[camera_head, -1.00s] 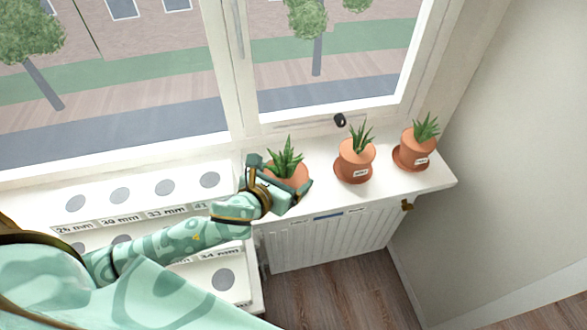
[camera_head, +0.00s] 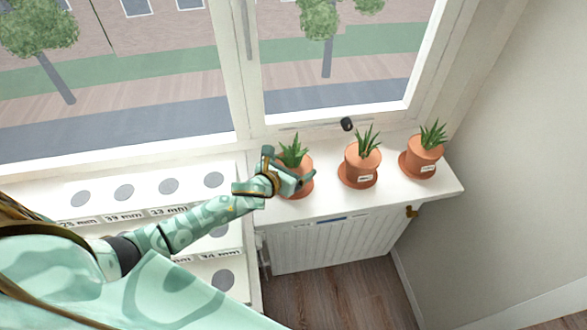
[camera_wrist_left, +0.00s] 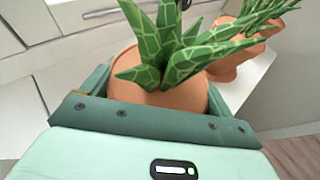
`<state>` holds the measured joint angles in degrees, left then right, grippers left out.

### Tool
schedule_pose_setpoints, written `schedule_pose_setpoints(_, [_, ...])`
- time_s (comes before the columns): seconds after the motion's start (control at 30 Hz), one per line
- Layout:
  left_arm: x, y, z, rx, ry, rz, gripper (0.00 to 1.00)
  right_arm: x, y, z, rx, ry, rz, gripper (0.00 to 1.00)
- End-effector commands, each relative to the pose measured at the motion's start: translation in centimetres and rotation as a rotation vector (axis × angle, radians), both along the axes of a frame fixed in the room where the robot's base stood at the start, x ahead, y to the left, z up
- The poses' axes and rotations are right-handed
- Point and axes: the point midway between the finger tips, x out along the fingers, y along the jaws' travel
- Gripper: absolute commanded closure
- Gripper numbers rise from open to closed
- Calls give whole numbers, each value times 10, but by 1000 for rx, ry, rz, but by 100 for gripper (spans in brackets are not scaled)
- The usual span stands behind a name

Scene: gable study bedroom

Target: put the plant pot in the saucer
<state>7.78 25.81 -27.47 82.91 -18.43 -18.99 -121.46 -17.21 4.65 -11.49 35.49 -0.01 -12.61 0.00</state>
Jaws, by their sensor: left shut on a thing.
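The plant pot (camera_head: 306,162) is terracotta with a spiky green plant, at the left end of the white window sill. My left gripper (camera_head: 287,180) is shut on it from the near side and hides much of its body. In the left wrist view the pot (camera_wrist_left: 190,98) sits upright between the fingers. A terracotta edge (camera_head: 305,192) shows just below the gripper and looks like the saucer's rim; I cannot tell whether the pot rests in it. My right gripper is out of view.
Two similar potted plants stand in saucers to the right, a middle one (camera_head: 361,168) and a far one (camera_head: 422,160). The window is behind the sill (camera_head: 400,198), a radiator (camera_head: 335,240) below. A white stepped stand (camera_head: 110,200) with grey discs is at left.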

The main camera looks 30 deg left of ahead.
Motion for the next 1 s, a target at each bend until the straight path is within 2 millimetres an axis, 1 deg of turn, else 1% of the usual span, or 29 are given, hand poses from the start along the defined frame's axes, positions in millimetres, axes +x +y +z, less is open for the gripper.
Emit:
schedule_pose_setpoints(0.2, [2, 0, 2, -1, -6, 0, 83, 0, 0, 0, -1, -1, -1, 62])
schedule_pose_setpoints(0.33, [2, 0, -1, 0, -6, 0, 83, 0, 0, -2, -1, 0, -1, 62])
schedule_pose_setpoints(0.37, [0, 0, -3, 2, -2, 0, 10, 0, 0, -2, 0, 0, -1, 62])
schedule_pose_setpoints(0.4, [0, 0, -3, 2, -2, -1, 0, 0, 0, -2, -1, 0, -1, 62])
schedule_pose_setpoints(0.6, [0, 0, -2, 1, -2, 1, 0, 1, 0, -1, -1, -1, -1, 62])
schedule_pose_setpoints(0.7, [-2, 1, 2, 1, -1, 0, 0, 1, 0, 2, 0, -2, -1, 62])
schedule_pose_setpoints(0.77, [-10, 2, 4, 2, 0, -1, 0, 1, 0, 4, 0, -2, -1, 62])
schedule_pose_setpoints(0.87, [-29, 4, 13, 2, 0, -2, 0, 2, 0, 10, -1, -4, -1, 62])
schedule_pose_setpoints(1.0, [-60, 9, 27, 2, 0, -2, 0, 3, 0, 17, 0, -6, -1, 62])
